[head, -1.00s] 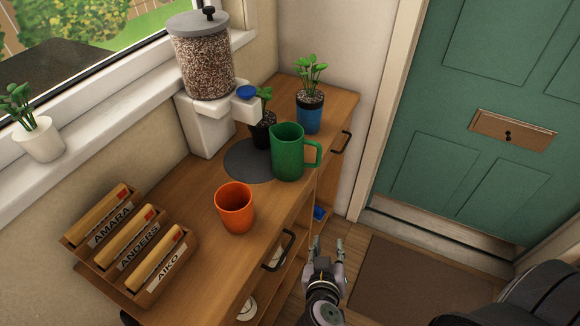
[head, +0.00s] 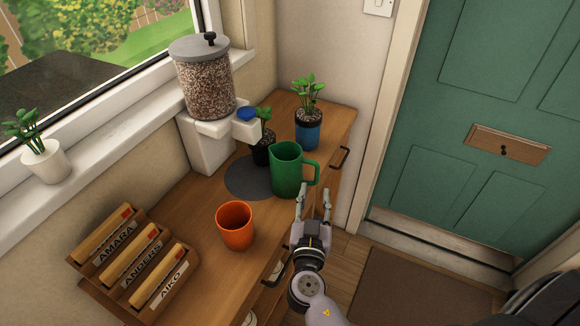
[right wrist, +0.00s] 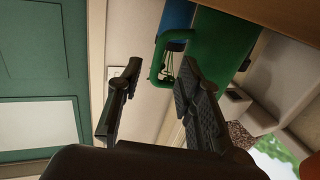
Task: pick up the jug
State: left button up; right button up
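The green jug (head: 286,170) stands upright on the wooden cabinet top, near its front edge, with its handle to the right. My right gripper (head: 313,202) is open and empty, just in front of the jug, its fingers pointing toward the handle. In the right wrist view the jug (right wrist: 218,48) and its handle show beyond the two spread fingers of the gripper (right wrist: 155,85); the handle lies ahead, nearer the right-hand finger. I see no contact. My left gripper is not in view.
An orange cup (head: 235,226) stands left of the jug. A blue-banded potted plant (head: 308,132) and a dark pot (head: 263,150) stand behind it.

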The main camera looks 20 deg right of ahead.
aim_at(317, 179)
jog(key=shift+x, duration=0.9)
jog(key=p+x, duration=0.3)
jog(key=x, duration=0.2)
jog(key=shift+s+d, duration=0.1)
jog(key=shift+w+d+f, duration=0.1)
jog(key=shift+w+d, duration=0.05)
jog(key=shift+w, duration=0.1)
jog(key=shift+c, duration=0.2)
grip_shut()
